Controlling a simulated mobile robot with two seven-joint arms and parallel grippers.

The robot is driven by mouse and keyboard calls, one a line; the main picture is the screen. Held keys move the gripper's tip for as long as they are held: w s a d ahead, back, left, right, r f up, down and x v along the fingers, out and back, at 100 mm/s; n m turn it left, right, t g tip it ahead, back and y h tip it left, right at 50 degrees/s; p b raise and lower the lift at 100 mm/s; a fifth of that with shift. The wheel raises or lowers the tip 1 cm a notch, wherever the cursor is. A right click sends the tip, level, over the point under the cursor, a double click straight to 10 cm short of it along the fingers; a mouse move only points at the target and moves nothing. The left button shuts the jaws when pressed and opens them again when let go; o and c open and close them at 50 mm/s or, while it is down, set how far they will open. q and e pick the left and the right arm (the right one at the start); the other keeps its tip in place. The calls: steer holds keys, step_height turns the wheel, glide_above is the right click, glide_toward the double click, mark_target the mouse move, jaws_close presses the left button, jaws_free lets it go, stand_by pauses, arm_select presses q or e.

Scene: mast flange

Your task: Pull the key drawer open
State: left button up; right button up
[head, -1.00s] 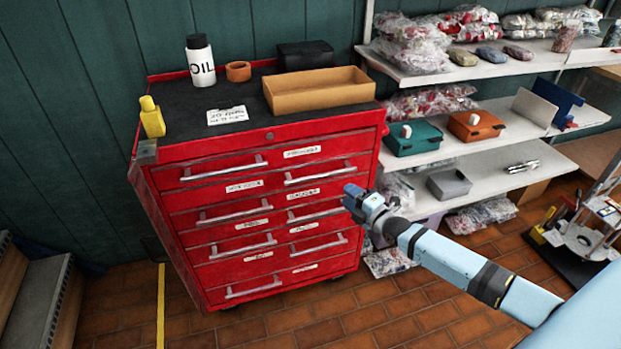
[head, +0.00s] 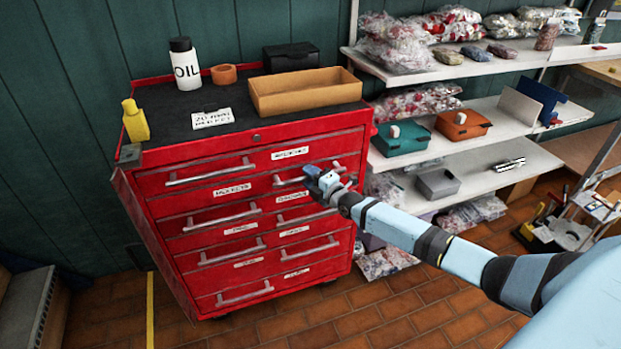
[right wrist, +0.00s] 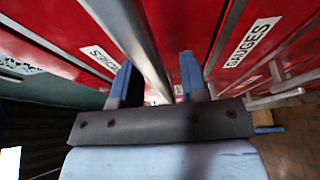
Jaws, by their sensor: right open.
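A red tool cabinet (head: 190,195) has several drawers with silver bar handles and white labels. All drawers look shut. I cannot read which label is the key drawer's. My right gripper (head: 311,170) is at the upper right drawer handle (head: 345,167) and covers part of it. In the right wrist view, my open gripper (right wrist: 156,75) has a silver handle bar (right wrist: 135,45) running between its two blue fingers; I cannot tell whether they touch it. A label reading "GAUGES" (right wrist: 253,41) shows on the right there. My left gripper is not in view.
On the cabinet top are an oil bottle (head: 185,65), a yellow bottle (head: 135,120), an orange ring (head: 224,74), a black box (head: 291,57) and a tan tray (head: 305,98). Loaded shelves (head: 470,165) stand to the right. The brick floor (head: 390,310) in front is clear.

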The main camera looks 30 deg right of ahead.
jaws_close()
steer(key=shift+s, duration=0.1)
steer(key=shift+s+p, duration=0.25)
steer(key=shift+p, duration=0.2)
arm_select(q)
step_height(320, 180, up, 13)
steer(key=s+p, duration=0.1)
steer(key=p, duration=1.5)
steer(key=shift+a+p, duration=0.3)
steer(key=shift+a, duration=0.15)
arm_select(e)
steer(key=s+a, duration=0.3)
steer(key=s, duration=1)
steer(key=s+a, duration=0.3)
steer(key=s, duration=1.1)
steer(key=shift+a, duration=0.3)
jaws_free()
